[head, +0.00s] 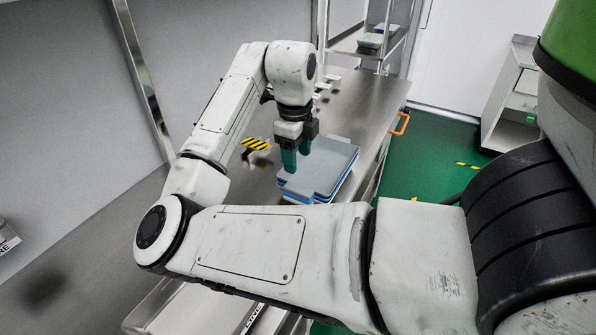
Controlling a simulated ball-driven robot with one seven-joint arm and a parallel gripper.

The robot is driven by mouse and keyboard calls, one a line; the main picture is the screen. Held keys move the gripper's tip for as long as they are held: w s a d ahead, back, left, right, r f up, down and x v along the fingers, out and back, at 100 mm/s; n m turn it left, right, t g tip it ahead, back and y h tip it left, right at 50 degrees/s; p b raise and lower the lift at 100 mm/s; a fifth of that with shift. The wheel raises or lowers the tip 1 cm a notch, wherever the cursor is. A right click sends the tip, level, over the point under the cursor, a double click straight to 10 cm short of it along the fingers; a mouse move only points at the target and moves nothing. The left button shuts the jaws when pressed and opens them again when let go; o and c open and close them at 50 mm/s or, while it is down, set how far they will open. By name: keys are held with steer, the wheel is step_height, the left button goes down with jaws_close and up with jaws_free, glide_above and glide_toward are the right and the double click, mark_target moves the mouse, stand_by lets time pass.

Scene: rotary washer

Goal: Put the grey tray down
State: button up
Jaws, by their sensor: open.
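The grey tray (332,167) lies flat on top of a blue-edged tray or stack (347,183) on the steel bench. My gripper (297,166), with teal fingers, points down at the tray's left edge. Its fingers are apart. From this view I cannot tell whether they touch the tray.
The steel bench (372,98) has free surface behind the tray. A yellow-and-black striped piece (257,145) is left of the gripper. A shelf rack (372,42) stands at the back. An orange handle (401,124) sticks out at the bench's right edge.

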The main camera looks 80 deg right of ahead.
step_height(320, 180, up, 2)
steer(key=shift+r, duration=0.15)
stand_by(0.6)
